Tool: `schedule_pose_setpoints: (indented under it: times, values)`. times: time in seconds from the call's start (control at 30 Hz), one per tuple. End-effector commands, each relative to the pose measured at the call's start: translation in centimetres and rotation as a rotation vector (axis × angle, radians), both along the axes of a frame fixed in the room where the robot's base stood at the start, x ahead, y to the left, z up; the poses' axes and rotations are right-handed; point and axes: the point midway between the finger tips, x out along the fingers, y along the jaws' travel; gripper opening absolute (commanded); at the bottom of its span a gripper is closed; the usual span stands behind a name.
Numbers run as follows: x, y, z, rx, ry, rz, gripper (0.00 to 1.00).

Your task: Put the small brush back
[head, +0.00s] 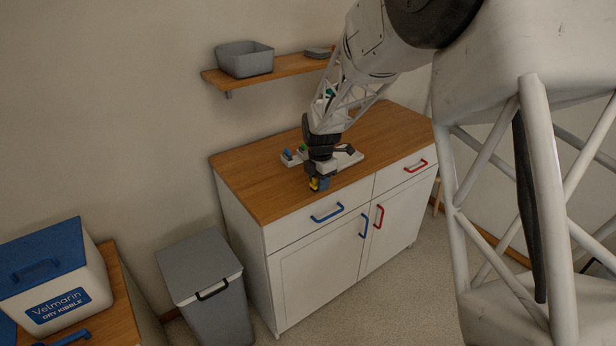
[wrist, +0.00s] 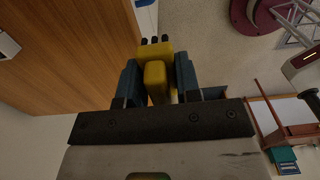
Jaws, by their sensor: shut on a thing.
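My gripper (wrist: 157,82) is shut on a yellow thing (wrist: 155,75), which I take to be the small brush. It has several small black tips at its far end in the wrist view. The dark blue-grey fingers lie on either side of it. In the head view my gripper (head: 319,184) is over the front part of the wooden cabinet top (head: 262,197), and a bit of yellow shows beside the fingers. Whether the brush touches the top I cannot tell. A pale holder (head: 290,160) with blue and green things stands just behind, partly hidden by my arm.
The cabinet front has blue (head: 327,213) and red (head: 416,166) handles. A wall shelf (head: 290,66) with a grey bin (head: 244,59) is behind. A grey lidded bin (head: 203,276) stands left of the cabinet. The cabinet top is clear at its left and back right.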

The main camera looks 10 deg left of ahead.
Motion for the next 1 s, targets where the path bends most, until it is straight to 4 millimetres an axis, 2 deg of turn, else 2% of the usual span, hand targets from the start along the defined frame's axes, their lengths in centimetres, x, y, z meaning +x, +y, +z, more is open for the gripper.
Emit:
schedule_pose_setpoints:
  times: [0.2,0.57,0.77,1.0]
  values:
    - [-1.8,0.0,-0.3,-0.001,0.001,0.0,0.09]
    - [-2.0,0.0,-0.3,-0.001,0.001,-0.001,0.09]
    - [-1.5,0.1,-0.4,-0.001,0.001,0.0,0.09]
    - [0.6,0.9,-0.6,0.0,0.0,0.0,0.09]
